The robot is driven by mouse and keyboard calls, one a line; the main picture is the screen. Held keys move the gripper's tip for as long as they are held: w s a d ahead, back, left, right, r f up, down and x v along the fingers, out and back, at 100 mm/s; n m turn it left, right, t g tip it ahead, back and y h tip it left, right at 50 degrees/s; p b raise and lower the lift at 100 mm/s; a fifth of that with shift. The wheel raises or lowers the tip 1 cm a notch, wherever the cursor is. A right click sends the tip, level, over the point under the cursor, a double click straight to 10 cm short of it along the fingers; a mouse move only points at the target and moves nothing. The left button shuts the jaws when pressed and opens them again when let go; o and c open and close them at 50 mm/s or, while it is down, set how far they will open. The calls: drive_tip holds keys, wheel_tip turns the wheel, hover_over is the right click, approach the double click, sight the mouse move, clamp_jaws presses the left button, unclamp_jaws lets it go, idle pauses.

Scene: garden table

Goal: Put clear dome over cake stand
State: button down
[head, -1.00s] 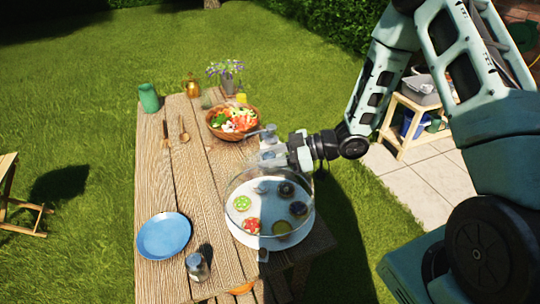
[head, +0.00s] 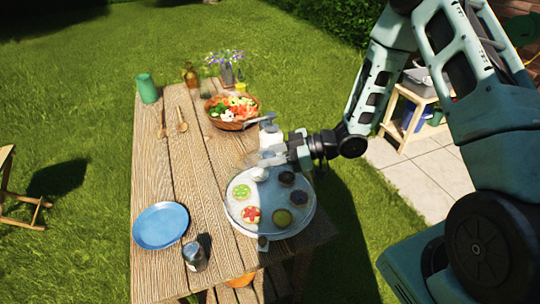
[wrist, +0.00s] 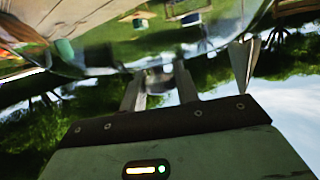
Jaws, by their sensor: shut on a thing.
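The cake stand (head: 268,233) is a round pale plate with several decorated small cakes on it, at the right front of the table. My gripper (head: 272,157) is above the stand's far edge in the head view. In the wrist view its two fingers (wrist: 160,88) are closed on a small part at the edge of a see-through, shiny curved surface, the clear dome (wrist: 190,45). In the head view the dome is very faint, over or around the stand. I cannot tell whether its rim touches the stand.
A wooden table (head: 160,185) carries a salad bowl (head: 232,125) behind the stand, a blue plate (head: 160,226) and a dark shaker (head: 194,256) to its left. A green cup (head: 147,88), wooden utensils (head: 182,122) and a flower vase (head: 227,73) stand farther back.

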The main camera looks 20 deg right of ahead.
drive_tip(key=shift+f+b, duration=0.4)
drive_tip(key=shift+f, duration=0.1)
idle(0.4)
drive_tip(key=c, duration=1)
unclamp_jaws()
drive_tip(key=shift+o, duration=0.2)
drive_tip(key=b+v, duration=0.3)
drive_tip(key=v, duration=1.4)
drive_tip(key=shift+d+b, duration=0.2)
drive_tip(key=shift+b, duration=0.2)
